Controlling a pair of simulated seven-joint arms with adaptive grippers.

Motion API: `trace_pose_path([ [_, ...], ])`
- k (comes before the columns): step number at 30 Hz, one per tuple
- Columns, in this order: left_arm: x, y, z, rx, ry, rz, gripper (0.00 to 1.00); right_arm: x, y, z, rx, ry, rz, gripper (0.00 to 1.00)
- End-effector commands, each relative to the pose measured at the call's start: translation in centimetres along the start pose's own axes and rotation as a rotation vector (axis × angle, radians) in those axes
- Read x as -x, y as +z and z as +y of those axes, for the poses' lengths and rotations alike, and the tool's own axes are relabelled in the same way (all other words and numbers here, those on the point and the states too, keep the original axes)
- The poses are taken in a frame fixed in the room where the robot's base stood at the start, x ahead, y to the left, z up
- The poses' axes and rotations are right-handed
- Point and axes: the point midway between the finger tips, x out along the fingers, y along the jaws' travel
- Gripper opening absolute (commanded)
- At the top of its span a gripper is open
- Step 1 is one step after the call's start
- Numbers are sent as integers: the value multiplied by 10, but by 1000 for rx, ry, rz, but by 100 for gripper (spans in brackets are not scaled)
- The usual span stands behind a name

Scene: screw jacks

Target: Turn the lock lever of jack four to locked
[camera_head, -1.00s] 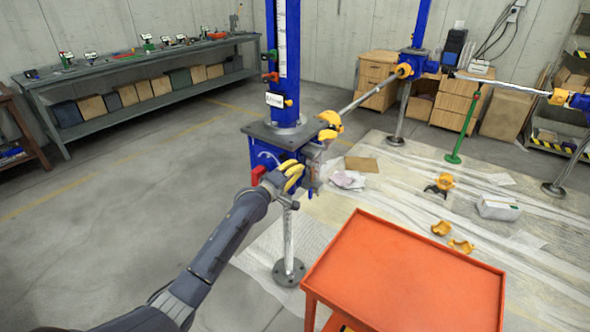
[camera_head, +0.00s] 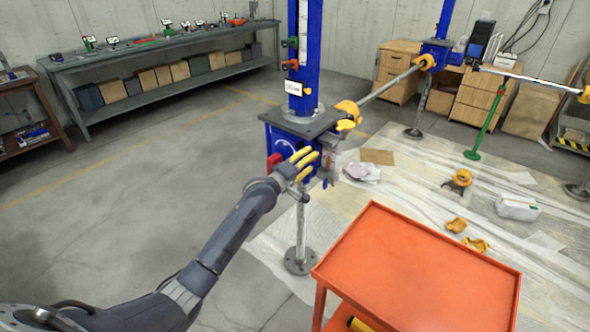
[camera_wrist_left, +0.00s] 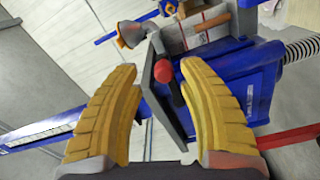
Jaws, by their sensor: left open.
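A jack with a blue column (camera_head: 303,45) and a blue housing (camera_head: 283,143) under a dark plate (camera_head: 297,122) stands in the middle of the head view. I cannot read a jack number on it. My left gripper (camera_head: 305,164) is open in front of the housing. In the left wrist view its yellow fingers (camera_wrist_left: 160,108) are spread wide. A short lever with a red knob (camera_wrist_left: 163,72) shows between them, beyond the fingertips and not held. I cannot tell for certain that it is the lock lever. My right gripper is not in view.
A red part (camera_head: 273,162) sticks out at the housing's left, close to my wrist. An orange-topped cart (camera_head: 420,270) stands at the front right. A bar (camera_head: 392,84) runs from this jack to another. The floor at left is clear.

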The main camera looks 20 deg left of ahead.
Motion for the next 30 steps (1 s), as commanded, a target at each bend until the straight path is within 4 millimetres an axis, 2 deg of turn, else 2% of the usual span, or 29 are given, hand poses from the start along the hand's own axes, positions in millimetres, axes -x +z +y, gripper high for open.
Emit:
trace_pose_path([
  [6,41,0,-1,-1,-1,0,41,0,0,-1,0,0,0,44],
  [15,82,-1,0,-1,0,2,41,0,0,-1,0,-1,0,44],
  [21,94,-1,0,-1,0,2,41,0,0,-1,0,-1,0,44],
  [30,96,-1,1,-1,0,2,41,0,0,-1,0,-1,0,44],
])
